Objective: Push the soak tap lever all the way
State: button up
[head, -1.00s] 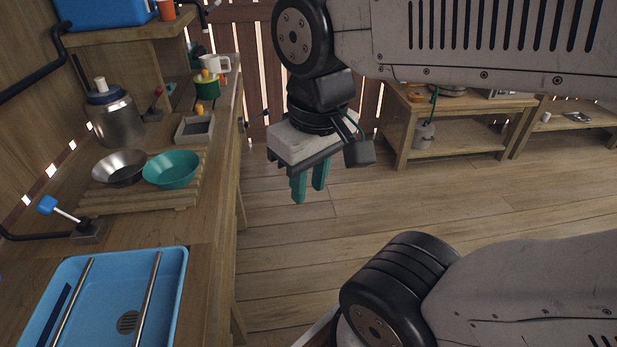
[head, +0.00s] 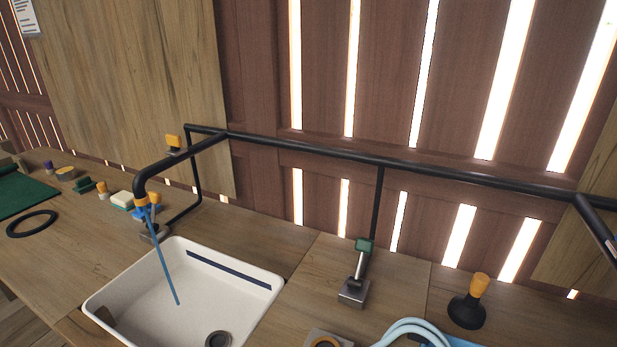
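My gripper is out of view now. A lever with a green tip (head: 364,246) rises from a grey metal base (head: 353,292) on the counter, right of a white sink (head: 232,281). A small yellow-topped fitting (head: 154,199) stands behind the sink's left corner, partly hidden by the black spout. The curved black spout (head: 150,180) ends above that corner. A thin slanted blue line (head: 163,256) runs from near it into the sink; I cannot tell whether it is a rod or water. No label shows which lever is the soak tap's.
A black pipe (head: 330,147) runs along the plank wall, with a yellow-tipped piece (head: 173,142) at its left. A green mat (head: 25,193) and black ring (head: 32,224) lie left.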

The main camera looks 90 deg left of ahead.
aim_at(156, 198)
jog(key=z, duration=0.1)
jog(key=k, duration=2.65)
jog(key=u, duration=2.3)
jog(key=i, duration=1)
